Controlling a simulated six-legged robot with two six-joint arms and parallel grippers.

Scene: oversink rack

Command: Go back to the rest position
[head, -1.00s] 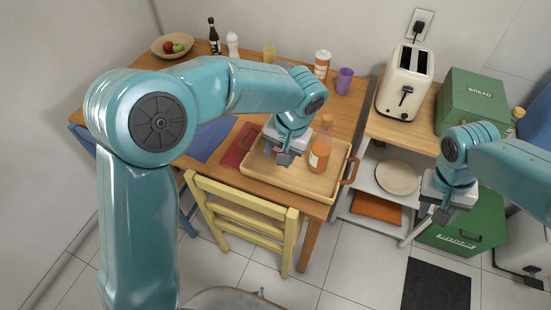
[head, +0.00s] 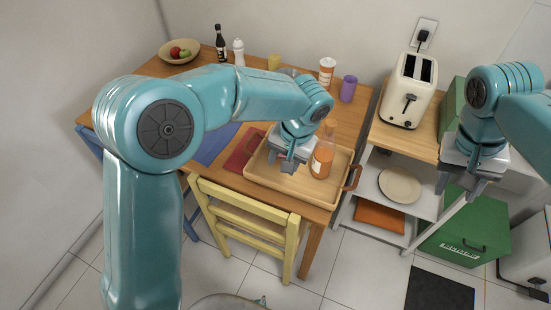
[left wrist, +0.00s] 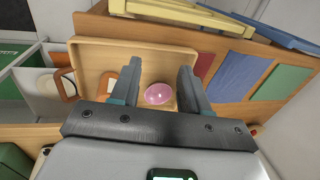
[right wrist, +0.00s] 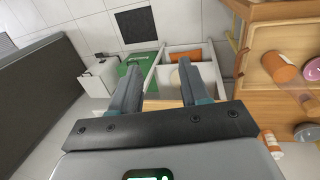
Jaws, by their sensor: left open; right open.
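My left gripper (head: 289,168) is open above the wooden tray (head: 265,176) on the table. It also shows in the left wrist view (left wrist: 160,66), where a pink rounded thing (left wrist: 158,93) lies in the tray between and below its fingers. I cannot tell how far apart they are. An orange bottle (head: 322,160) stands in the tray just right of the left gripper. My right gripper (head: 460,189) is open and empty, in the air in front of the shelf unit. In the right wrist view it also shows open (right wrist: 160,66), with nothing between its fingers.
A yellow chair (head: 245,225) stands against the table's front. The white shelf unit (head: 425,207) holds a toaster (head: 408,88) on top and a plate (head: 400,187) below. A green bin (head: 465,230) stands beside it. A purple cup (head: 348,88) is behind the tray.

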